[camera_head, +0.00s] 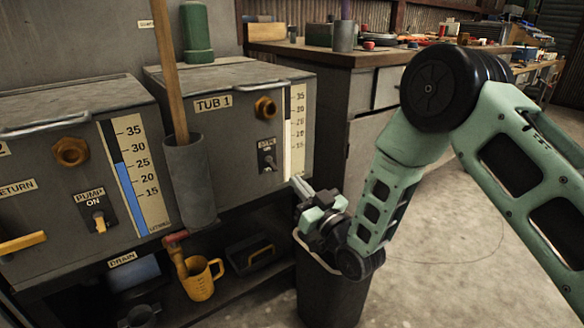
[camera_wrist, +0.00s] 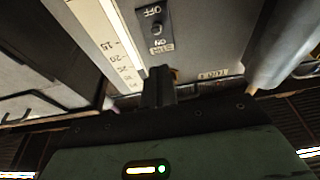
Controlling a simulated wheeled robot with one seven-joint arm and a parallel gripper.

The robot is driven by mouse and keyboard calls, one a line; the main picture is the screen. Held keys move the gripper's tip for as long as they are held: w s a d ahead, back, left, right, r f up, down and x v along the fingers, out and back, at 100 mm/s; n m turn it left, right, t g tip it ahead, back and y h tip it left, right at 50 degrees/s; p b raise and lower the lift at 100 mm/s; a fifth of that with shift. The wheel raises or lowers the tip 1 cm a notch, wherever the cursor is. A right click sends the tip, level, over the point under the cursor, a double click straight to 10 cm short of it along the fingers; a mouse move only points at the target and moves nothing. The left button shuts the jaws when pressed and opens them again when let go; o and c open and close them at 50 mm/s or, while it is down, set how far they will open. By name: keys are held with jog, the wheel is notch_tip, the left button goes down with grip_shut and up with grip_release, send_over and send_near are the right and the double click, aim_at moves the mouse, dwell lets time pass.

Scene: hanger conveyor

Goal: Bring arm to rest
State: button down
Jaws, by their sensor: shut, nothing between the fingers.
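My gripper (camera_head: 299,186) is at the end of my bent arm, in front of the right edge of the TUB 1 tank (camera_head: 225,160) and above a dark bin (camera_head: 332,290). In the wrist view my gripper (camera_wrist: 158,78) shows its fingers together, with nothing held. They point toward the tank front, which appears upside down there. A switch plate (camera_wrist: 155,27) marked ON and OFF and a pale level scale (camera_wrist: 112,40) show beyond the fingers. I cannot tell whether the fingertips touch the tank.
A grey holder (camera_head: 190,185) with a wooden handle (camera_head: 168,70) hangs between the tanks. A yellow jug (camera_head: 202,278) stands on the lower shelf. A cluttered workbench (camera_head: 365,58) is behind my arm. Open floor (camera_head: 450,250) lies to the right.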

jog(key=shift+s+d+f, duration=0.4)
jog(key=shift+s+f, duration=0.15)
jog(key=shift+f, duration=0.1)
jog(key=s+a+r+g+h, duration=0.3)
jog(key=s+g+h, duration=0.1)
jog(key=s+g, duration=0.35)
jog(key=s+d+r+g+h, duration=0.1)
jog(key=s+d+g+h, duration=0.5)
jog(key=s, duration=0.8)
jog(key=s+d+r+g+h, duration=0.1)
jog(key=s+d+g, duration=0.45)
jog(key=s, duration=0.85)
notch_tip(320, 180, up, 34)
jog(key=d+t+p, duration=0.1)
jog(key=p, duration=3.2)
jog(key=shift+w+n+p, duration=0.4)
